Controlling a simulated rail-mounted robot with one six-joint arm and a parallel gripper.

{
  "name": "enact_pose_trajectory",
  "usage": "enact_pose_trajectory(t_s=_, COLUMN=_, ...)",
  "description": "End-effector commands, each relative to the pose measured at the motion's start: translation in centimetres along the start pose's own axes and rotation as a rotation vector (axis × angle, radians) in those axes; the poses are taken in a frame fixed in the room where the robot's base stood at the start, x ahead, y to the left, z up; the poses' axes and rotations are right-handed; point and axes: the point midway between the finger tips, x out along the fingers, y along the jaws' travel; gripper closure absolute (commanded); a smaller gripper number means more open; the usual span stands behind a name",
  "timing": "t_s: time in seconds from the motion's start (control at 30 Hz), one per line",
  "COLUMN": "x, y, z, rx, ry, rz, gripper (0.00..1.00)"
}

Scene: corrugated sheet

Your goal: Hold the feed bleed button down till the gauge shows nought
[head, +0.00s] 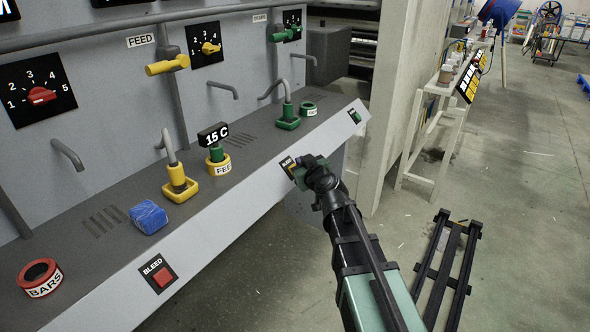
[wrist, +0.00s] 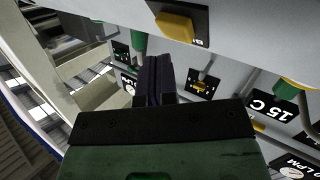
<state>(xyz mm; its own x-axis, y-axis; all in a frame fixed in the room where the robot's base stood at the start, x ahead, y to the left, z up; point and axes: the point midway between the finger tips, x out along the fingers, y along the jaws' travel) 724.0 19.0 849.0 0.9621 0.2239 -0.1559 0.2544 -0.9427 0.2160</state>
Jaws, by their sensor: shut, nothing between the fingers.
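The feed bleed button is a yellow block (wrist: 175,27) on a black plate, at the top of the wrist view. In the head view its black bleed plate (head: 287,163) shows on the bench's sloping front edge, with the button hidden behind my gripper (head: 297,172). My gripper's dark fingers (wrist: 158,62) are shut and empty, with their tips just below the button in the wrist view; I cannot tell whether they touch it. A black dial with a yellow pointer (head: 210,48) is beside the FEED label (head: 141,41); its exact reading is too small to tell.
A red bleed button (head: 163,277) is to the left and a green one (head: 354,116) to the right. A 15 C display (head: 213,135) stands over the yellow FEED ring (head: 218,167).

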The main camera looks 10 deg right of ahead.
Motion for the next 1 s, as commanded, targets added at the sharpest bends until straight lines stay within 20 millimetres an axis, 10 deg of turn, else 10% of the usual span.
enact_pose_trajectory(t_s=1.0, x=0.95, y=-0.70, z=0.72, rx=0.000, ry=0.000, rz=0.000, gripper=1.00)
